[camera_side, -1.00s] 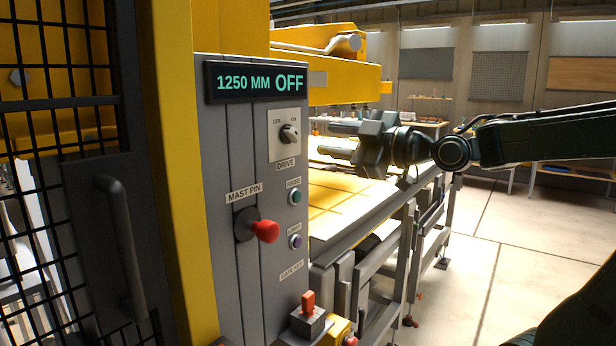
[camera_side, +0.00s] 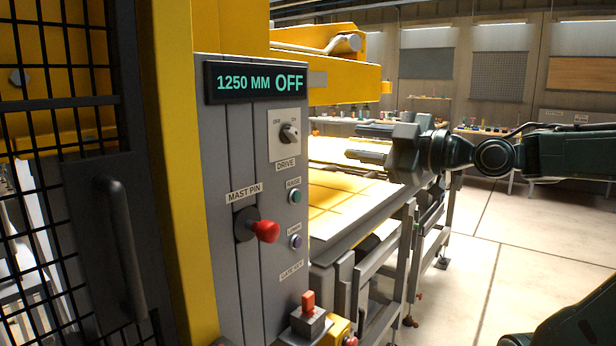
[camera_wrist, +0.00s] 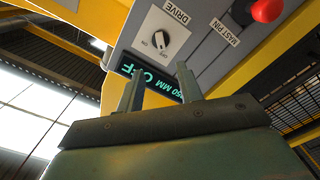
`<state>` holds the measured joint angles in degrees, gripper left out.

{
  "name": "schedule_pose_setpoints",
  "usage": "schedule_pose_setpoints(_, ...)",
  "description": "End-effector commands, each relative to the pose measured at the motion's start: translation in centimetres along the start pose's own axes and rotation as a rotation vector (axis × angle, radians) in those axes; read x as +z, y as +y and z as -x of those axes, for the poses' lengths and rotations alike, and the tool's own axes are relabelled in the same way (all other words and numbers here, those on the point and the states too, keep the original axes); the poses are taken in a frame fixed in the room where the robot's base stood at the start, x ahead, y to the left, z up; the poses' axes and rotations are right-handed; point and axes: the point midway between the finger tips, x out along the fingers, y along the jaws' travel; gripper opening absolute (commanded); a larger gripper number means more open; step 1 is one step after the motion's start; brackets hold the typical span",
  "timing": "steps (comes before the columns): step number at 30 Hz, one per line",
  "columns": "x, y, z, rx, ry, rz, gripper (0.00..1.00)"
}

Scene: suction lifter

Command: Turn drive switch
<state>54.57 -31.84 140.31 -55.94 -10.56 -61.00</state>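The drive switch (camera_side: 289,133) is a dark rotary knob on a pale plate marked OFF and ON, above the DRIVE label on the grey control panel. The small pictures do not clearly show which mark it points to. The display (camera_side: 255,83) above it reads 1250 MM OFF. In the wrist view the switch (camera_wrist: 161,40) appears upside down, beyond the fingertips. My gripper (camera_side: 358,144) is to the right of the panel, clear of the switch, its fingers pointing left. In the wrist view my gripper (camera_wrist: 157,82) shows two fingers apart with nothing between them.
A red mast pin knob (camera_side: 265,231) sticks out lower on the panel, with the RAISE button (camera_side: 295,196) and LOWER button (camera_side: 295,241) beside it. A red-handled gate key (camera_side: 308,303) stands below. A lifter table (camera_side: 340,200) extends behind my gripper.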

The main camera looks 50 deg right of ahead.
Motion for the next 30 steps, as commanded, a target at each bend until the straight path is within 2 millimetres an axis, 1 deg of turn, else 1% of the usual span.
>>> schedule_pose_setpoints(9, -0.1, -0.1, 0.7, 0.001, 0.0, 0.003, 0.36)
schedule_pose_setpoints(23, -0.1, -0.1, 0.8, -0.002, 0.0, 0.002, 0.36)
schedule_pose_setpoints(26, 0.0, -0.5, 0.7, -0.017, -0.006, -0.008, 0.36)
schedule_pose_setpoints(30, 0.2, -1.8, 0.6, -0.065, -0.034, -0.041, 0.36)
